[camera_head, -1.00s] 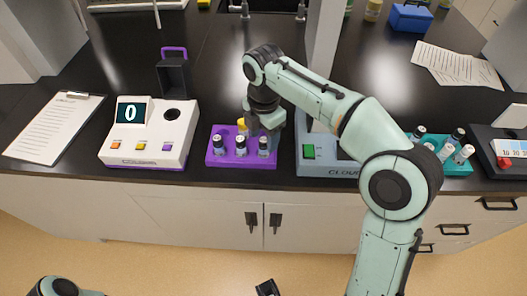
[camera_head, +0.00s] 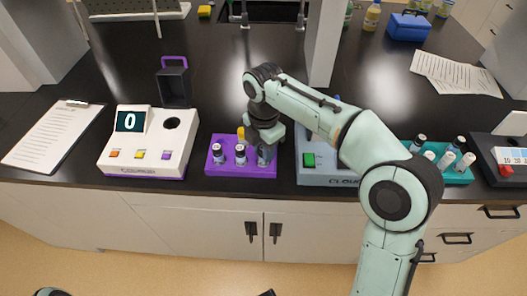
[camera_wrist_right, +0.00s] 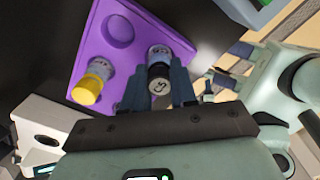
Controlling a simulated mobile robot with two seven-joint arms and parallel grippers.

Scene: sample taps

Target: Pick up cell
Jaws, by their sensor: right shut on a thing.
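The purple rack (camera_head: 250,171) stands near the bench's front edge and also shows in the right wrist view (camera_wrist_right: 88,30). Cells (camera_head: 217,155) (camera_head: 240,155) stand in its front row, and a yellow-capped cell (camera_head: 241,133) is behind. My right gripper (camera_head: 265,148) is above the rack's right end. In the wrist view its fingers (camera_wrist_right: 160,90) are closed around a dark-capped cell (camera_wrist_right: 158,76). I cannot tell whether this cell is clear of its hole. The yellow-capped cell (camera_wrist_right: 90,82) stands beside it.
Left of the rack stands a white device (camera_head: 150,145) with a display reading 0. A blue-grey device (camera_head: 325,176) is close on the right, partly under my arm. A teal rack (camera_head: 460,176) with several vials is further right. The bench behind is mostly clear.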

